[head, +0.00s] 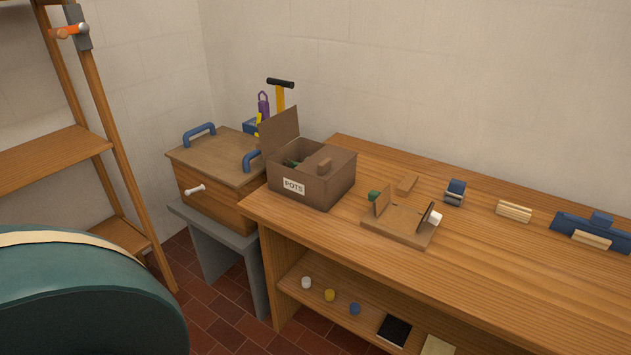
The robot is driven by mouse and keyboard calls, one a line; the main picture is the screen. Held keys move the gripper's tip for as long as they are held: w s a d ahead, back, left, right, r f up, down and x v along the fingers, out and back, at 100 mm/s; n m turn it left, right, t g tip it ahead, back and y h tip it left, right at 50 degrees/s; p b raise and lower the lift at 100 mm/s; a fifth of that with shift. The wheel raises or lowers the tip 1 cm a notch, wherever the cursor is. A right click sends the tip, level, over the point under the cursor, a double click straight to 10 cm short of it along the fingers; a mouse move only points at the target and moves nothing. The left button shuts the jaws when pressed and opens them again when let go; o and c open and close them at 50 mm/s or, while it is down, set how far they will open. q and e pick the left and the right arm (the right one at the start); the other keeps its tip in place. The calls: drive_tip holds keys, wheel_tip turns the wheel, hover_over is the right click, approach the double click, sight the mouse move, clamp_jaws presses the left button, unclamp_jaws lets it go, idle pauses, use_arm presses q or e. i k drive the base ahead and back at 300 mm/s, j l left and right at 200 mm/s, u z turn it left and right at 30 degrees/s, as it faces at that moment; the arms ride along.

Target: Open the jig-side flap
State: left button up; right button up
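A brown box (304,193) labelled POTS stands at the left end of the wooden workbench. Its left flap (280,131) stands up, open. The flap on the right, jig side (335,160) appears to lie flat over that half of the box. Green items (294,162) show in the open left half. To the right of the box, the jig (399,230) is a wooden board with upright pieces. Neither of my grippers is in view.
A wooden chest (217,190) with blue handles stands left of the bench on a grey stand. A large teal rounded shape (80,300) fills the lower left.

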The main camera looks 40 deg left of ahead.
sight(326, 162)
drive_tip(key=j+z, duration=0.3)
drive_tip(key=j, duration=0.8)
drive_tip(key=j+z, duration=0.35)
drive_tip(key=j, duration=0.75)
drive_tip(key=k, duration=0.05)
